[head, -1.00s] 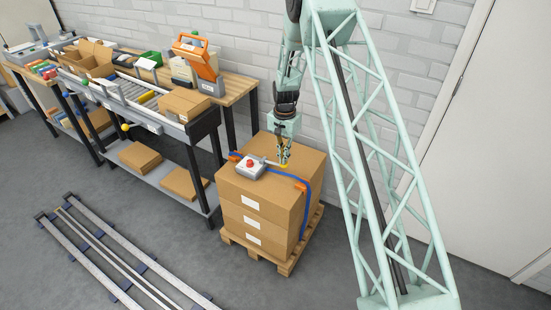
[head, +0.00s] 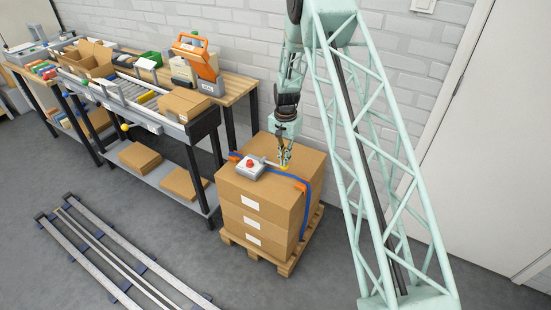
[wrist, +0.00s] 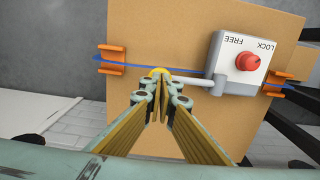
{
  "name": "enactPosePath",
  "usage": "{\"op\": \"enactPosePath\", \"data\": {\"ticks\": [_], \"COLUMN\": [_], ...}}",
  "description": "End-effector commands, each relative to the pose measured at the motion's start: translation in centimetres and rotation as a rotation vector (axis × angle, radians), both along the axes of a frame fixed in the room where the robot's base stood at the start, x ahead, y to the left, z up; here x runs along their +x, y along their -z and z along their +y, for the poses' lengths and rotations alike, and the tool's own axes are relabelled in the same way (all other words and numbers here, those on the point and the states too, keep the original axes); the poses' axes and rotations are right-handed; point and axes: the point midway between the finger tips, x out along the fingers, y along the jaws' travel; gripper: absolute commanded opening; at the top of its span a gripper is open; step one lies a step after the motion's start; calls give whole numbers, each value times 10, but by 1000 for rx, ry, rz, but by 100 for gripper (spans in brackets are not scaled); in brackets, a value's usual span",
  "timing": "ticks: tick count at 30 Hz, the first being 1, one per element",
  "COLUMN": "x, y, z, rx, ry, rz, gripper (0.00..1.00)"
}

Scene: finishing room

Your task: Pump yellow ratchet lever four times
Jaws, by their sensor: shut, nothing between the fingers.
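The ratchet box (head: 250,168) is grey with a red knob and sits on top of the stacked cartons. In the wrist view, the box (wrist: 232,80) reads FREE and LOCK beside its red knob (wrist: 247,62). A light grey lever bar (wrist: 193,80) runs from the box to a yellow tip (wrist: 158,72). The yellow tip also shows in the head view (head: 284,167). My gripper (head: 284,161) points down at the lever's yellow end. In the wrist view my fingers (wrist: 162,88) are shut, right by the yellow tip and partly hiding it. I cannot tell whether they touch it.
A blue strap (head: 303,215) with orange corner guards (wrist: 112,60) crosses the cartons (head: 262,212), which stand on a wooden pallet (head: 258,253). A roller bench (head: 170,125) stands left. Floor rails (head: 125,255) lie in front. A brick wall is close behind.

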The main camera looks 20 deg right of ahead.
Motion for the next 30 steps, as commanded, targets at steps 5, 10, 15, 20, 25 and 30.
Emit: {"op": "enactPosePath", "data": {"ticks": [5, 10, 15, 20, 25, 30], "x": [-2, -1, -1, 0, 2, 4], "y": [5, 4, 2, -4, -12, -19], "z": [-1, -1, -1, 0, 2, 3], "rx": [0, 0, 0, 0, 0, 0], "ry": [0, 0, 0, 0, 0, 0], "rz": [1, 0, 0, 0, 0, 0], "gripper": [0, 0, 0, 0, 0, 0]}}
